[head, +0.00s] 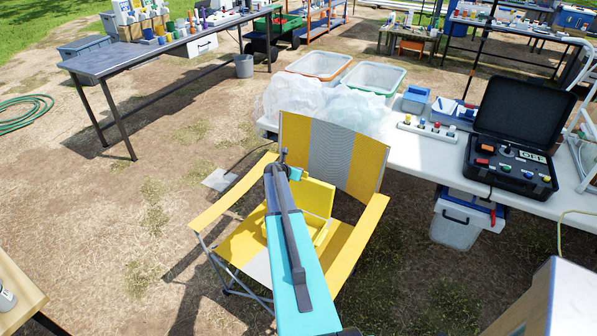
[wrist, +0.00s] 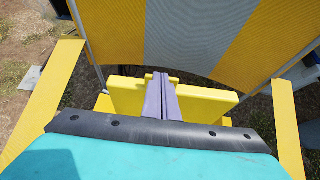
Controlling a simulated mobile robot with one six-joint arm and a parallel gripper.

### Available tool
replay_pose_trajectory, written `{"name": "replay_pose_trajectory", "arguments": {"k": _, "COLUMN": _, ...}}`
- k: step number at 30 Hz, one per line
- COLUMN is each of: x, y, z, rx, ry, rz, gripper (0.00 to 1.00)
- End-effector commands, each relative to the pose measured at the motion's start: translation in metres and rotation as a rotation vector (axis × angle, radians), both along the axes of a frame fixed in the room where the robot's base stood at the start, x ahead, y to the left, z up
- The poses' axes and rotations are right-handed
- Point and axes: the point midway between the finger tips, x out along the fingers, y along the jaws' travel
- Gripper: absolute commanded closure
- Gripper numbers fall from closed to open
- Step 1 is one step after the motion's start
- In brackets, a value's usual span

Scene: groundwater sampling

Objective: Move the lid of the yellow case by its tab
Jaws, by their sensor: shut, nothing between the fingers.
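The yellow case sits on the seat of a folding chair. Its lid (head: 318,197) stands raised, and its open body (head: 322,232) shows partly beside my arm. In the wrist view the lid (wrist: 207,102) is a broad yellow panel across the middle. A small yellow tab (wrist: 174,81) shows at its top edge, mostly hidden behind my fingers. My gripper (wrist: 161,78) is shut and empty, its two grey-purple fingers side by side. The fingertips overlap the tab in the picture; I cannot tell whether they touch it. My arm hides part of the case in the head view.
The yellow-and-grey chair (head: 372,218) has armrests on both sides and a backrest behind the lid. A white table (head: 420,152) stands behind it, with plastic bags (head: 350,110), clear bins and an open black control case (head: 510,150). Bare ground lies to the left.

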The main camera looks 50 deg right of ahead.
Motion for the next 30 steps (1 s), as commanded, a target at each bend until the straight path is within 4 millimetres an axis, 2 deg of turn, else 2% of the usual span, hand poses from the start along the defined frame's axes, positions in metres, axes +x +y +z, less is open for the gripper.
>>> {"name": "replay_pose_trajectory", "arguments": {"k": 13, "x": -0.003, "y": 0.042, "z": 0.008, "rx": -0.001, "ry": 0.000, "rz": 0.004, "gripper": 1.00}}
{"name": "replay_pose_trajectory", "arguments": {"k": 30, "x": -0.009, "y": 0.082, "z": 0.065, "rx": -0.001, "ry": -0.002, "rz": 0.002, "gripper": 1.00}}
